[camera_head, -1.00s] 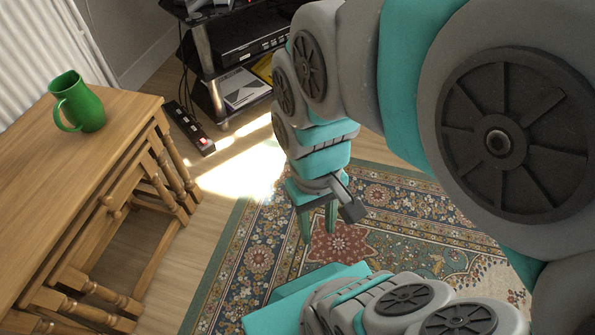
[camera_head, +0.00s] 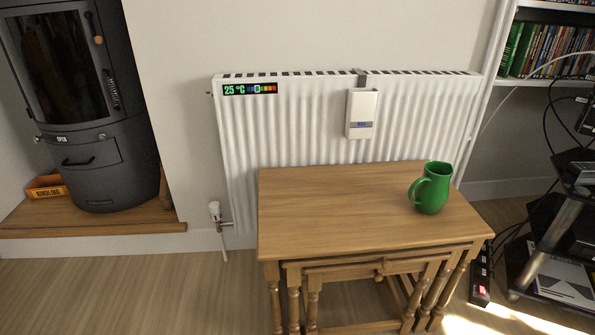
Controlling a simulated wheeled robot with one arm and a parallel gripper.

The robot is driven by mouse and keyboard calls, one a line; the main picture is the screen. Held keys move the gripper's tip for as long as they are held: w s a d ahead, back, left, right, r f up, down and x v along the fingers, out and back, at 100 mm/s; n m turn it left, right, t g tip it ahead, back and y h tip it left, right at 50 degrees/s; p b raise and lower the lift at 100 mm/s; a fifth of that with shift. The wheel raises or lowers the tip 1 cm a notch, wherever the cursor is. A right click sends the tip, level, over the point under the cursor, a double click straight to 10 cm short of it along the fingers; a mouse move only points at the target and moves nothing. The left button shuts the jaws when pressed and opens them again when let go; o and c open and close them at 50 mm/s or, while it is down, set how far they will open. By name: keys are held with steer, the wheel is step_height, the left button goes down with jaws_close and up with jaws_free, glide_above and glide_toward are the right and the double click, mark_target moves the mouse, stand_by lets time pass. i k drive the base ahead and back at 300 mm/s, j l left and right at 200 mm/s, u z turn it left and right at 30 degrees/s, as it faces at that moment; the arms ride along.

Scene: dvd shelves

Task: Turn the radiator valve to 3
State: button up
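The radiator valve (camera_head: 214,211) has a small white knob at the lower left corner of the white radiator (camera_head: 240,150), left of the wooden table. Its pipe runs down to the floor. The number it is set to is too small to read. My gripper and arm are out of the present view, so I cannot see the gripper's state or how far it is from the valve.
A nest of wooden tables (camera_head: 330,210) stands before the radiator, with a green jug (camera_head: 432,188) on top. A dark stove (camera_head: 88,120) stands on a wooden-edged hearth (camera_head: 90,218) at left. Bare floor (camera_head: 130,285) lies open before the valve.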

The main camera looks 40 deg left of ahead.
mark_target(214, 207)
steer(key=u, duration=1.95)
